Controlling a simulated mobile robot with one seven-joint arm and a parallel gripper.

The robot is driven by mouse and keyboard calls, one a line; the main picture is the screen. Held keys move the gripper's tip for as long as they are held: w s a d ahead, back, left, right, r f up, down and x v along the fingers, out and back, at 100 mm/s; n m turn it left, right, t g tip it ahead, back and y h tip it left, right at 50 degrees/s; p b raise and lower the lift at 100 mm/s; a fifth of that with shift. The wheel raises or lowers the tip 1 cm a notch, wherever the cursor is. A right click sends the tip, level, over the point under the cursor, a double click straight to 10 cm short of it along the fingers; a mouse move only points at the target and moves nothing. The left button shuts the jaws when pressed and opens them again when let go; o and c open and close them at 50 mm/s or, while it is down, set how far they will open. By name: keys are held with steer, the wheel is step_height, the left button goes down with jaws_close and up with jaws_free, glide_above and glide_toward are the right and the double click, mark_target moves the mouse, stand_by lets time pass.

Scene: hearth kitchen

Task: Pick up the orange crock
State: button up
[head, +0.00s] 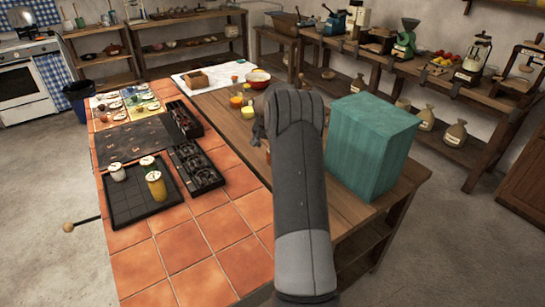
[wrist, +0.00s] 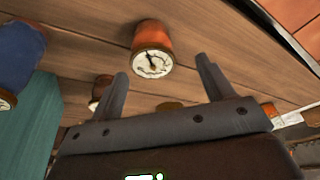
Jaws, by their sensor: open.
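The orange crock (wrist: 152,36) stands on the wooden counter in the wrist view, with a pale dial-like face toward the camera. My gripper (wrist: 162,66) is open, its two fingers apart and nothing between them. The crock appears beyond the fingertips, roughly between them and a little nearer the left one; I see no contact. In the head view my arm covers this part of the counter, and I cannot make out the crock or the gripper's fingers clearly there.
A blue crock (wrist: 20,52) is left of the orange one. Another dial-faced crock is partly hidden behind the left finger. A large teal box (head: 372,145) stands right of my arm. Orange tiles (head: 210,225) are left.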

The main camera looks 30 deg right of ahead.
steer(key=x, duration=0.3)
steer(key=s+x, duration=0.1)
steer(key=x, duration=0.1)
steer(key=shift+w+d+f, duration=0.15)
steer(key=shift+f, duration=0.25)
steer(key=shift+c, duration=0.2)
steer(key=c, duration=1.2)
